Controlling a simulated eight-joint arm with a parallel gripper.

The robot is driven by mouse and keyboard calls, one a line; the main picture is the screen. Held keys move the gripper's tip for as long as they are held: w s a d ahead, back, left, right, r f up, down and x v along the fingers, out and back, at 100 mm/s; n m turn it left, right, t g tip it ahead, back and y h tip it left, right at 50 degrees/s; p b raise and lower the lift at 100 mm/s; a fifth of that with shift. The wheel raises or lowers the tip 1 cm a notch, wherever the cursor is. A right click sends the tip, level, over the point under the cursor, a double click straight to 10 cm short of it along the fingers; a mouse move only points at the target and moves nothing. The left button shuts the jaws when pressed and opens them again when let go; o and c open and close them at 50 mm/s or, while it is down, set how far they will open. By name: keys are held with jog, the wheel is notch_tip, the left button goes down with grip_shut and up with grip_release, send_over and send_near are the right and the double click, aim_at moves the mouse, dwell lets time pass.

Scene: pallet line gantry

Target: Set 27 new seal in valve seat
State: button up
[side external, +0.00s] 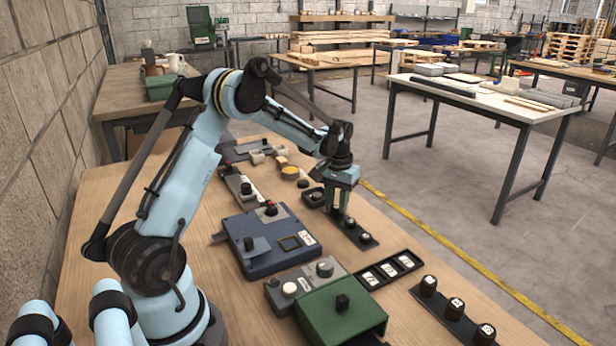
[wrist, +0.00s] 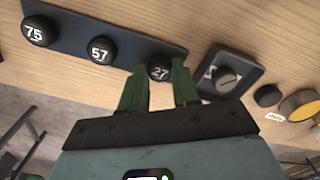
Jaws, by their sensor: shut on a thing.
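The new seal 27 (wrist: 160,72) is a small black round piece with a white number, at the end of a dark strip (wrist: 75,22). My gripper (wrist: 159,82) has its green fingers closed on either side of it. In the side view, my gripper (side external: 340,208) points down at the far end of the same strip (side external: 358,233). Pieces 57 (wrist: 100,49) and 75 (wrist: 38,31) stand on that strip. I cannot tell whether seal 27 still touches the strip. I cannot tell for sure which part is the valve seat.
A blue-grey box (side external: 262,262) with knobs and a square frame (side external: 290,243) lies left of my gripper. A green box (side external: 340,318), a three-slot black tray (side external: 390,271) and another strip of numbered pieces (side external: 455,306) lie nearer.

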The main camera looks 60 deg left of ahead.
jog(key=shift+r, duration=0.1)
jog(key=shift+r, duration=2.95)
jog(key=shift+s, duration=0.1)
jog(key=shift+s+d+r, duration=0.15)
jog(key=shift+s+r, duration=0.05)
jog(key=shift+s, duration=0.05)
jog(key=s+d+r, duration=0.3)
jog(key=s+d, duration=0.1)
jog(key=s, duration=0.4)
send_near(290, 244)
jog(key=shift+f, duration=2.6)
jog(key=shift+f, duration=0.45)
